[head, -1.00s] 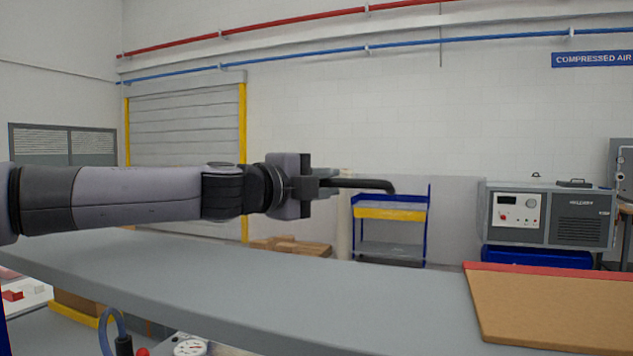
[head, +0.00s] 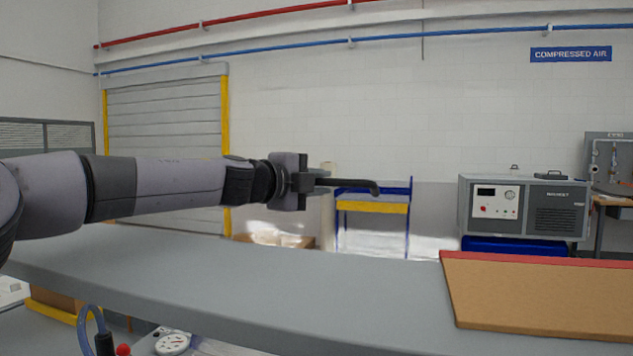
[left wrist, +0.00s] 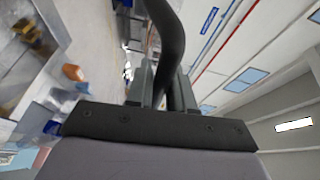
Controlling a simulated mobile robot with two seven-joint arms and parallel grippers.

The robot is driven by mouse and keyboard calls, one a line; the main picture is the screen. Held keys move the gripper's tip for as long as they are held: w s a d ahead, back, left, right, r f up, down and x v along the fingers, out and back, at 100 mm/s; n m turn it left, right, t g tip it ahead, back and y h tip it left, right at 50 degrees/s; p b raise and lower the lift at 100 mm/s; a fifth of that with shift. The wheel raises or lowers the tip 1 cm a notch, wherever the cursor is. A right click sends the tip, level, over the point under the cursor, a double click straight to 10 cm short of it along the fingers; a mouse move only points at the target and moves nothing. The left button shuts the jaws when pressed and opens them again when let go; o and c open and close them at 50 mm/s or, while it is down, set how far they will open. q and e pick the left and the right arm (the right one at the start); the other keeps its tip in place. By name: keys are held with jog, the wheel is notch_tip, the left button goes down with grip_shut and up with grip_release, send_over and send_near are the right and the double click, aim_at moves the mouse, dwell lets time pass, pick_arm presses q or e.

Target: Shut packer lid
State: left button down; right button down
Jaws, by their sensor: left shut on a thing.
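My left gripper (head: 316,183) reaches in from the left, above a long grey slab (head: 240,295). It is shut on a black bent rod (head: 350,184), which sticks out to the right with its tip bent down. The rod (left wrist: 170,45) also shows in the left wrist view, rising from between the fingers. It touches nothing else that I can see. I cannot tell whether the grey slab is part of the packer, and no lid can be made out for certain. My right gripper is not in view.
A brown board (head: 540,295) with a red edge lies at the right of the slab. Below the slab at lower left are a gauge (head: 172,343) and a red knob (head: 123,350). Behind stand a blue cart (head: 374,192) and a grey machine (head: 523,208).

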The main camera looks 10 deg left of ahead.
pick_arm(q)
jog(key=shift+d+f, duration=0.1)
jog(key=shift+f, duration=0.2)
jog(key=c, duration=1.1)
grip_release()
jog(key=shift+r, duration=0.1)
jog(key=shift+s+a+r+b, duration=0.1)
jog(key=shift+s+a+b, duration=0.2)
jog(key=shift+s+a, duration=0.2)
jog(key=shift+b+v, duration=0.7)
jog(key=shift+v, duration=2.2)
jog(key=shift+d+f, duration=0.1)
jog(key=shift+f, duration=0.1)
